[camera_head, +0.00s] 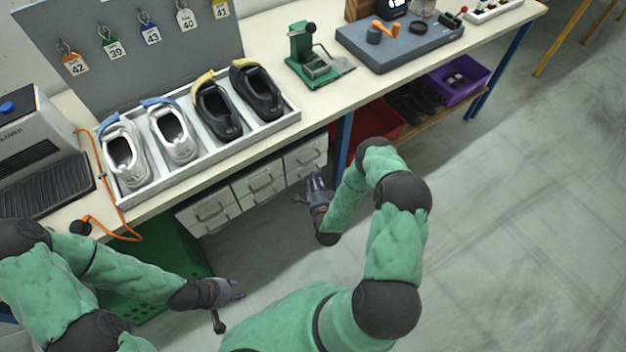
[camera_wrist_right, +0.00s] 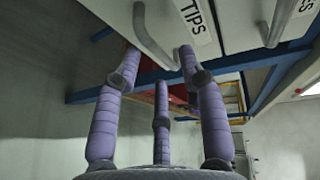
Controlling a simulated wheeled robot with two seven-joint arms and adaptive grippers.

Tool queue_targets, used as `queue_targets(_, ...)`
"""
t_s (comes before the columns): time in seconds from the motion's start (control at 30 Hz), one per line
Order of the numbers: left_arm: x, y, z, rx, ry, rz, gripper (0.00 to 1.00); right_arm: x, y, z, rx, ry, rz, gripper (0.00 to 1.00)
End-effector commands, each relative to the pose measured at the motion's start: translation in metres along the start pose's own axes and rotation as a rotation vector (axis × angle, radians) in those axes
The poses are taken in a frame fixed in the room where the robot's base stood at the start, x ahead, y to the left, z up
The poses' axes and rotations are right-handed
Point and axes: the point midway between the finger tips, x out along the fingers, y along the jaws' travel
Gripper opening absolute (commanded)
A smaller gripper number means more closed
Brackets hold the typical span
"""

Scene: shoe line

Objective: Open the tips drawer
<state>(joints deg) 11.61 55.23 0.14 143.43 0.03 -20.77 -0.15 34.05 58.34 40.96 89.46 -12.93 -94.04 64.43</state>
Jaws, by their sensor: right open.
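The tips drawer (camera_wrist_right: 225,44) has a white front with a black "TIPS" label and a grey bar handle (camera_wrist_right: 150,40), close ahead in the right wrist view. My right gripper (camera_head: 314,188) is open, its fingers spread just in front of the handle; it also shows in the right wrist view (camera_wrist_right: 160,75). Nothing is between the fingers, and contact with the handle cannot be told. In the head view the white drawer unit (camera_head: 258,180) hangs under the bench, its drawers looking closed. My left gripper (camera_head: 228,292) is low at left, away from the drawers, its fingers apart and empty.
The bench top (camera_head: 330,95) holds a shoe tray (camera_head: 215,153) just above the drawers. A blue bench leg (camera_head: 343,140) and a red bin (camera_head: 372,125) stand right of the drawers. A green crate (camera_head: 165,255) is at left. The floor in front is clear.

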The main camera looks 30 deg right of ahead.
Motion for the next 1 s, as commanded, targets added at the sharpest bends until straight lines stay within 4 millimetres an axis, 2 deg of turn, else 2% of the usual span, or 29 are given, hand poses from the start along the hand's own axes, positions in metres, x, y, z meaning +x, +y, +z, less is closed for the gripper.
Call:
queue_targets(0.2,0.005,-0.002,0.0,0.0,0.0,0.0,0.4,0.019,0.001,0.0,0.0,0.0,0.0,0.41)
queue_targets(0.53,0.005,-0.002,0.0,0.0,0.0,0.0,0.4,0.022,0.0,0.0,0.0,0.0,0.001,0.41)
queue_targets(0.57,0.005,-0.002,0.0,0.0,0.0,0.0,0.4,0.022,0.0,0.0,0.0,0.0,0.001,0.35)
queue_targets(0.6,0.005,-0.002,0.0,0.0,0.0,0.0,0.4,0.022,0.0,0.0,0.0,0.0,0.001,0.24)
queue_targets(0.7,0.005,-0.002,0.0,0.0,0.0,0.0,0.4,0.022,0.0,0.0,0.0,0.0,0.001,0.0)
queue_targets(1.0,0.006,-0.002,0.0,0.0,0.0,0.0,0.4,0.023,0.001,-0.003,0.0,0.0,0.001,0.0)
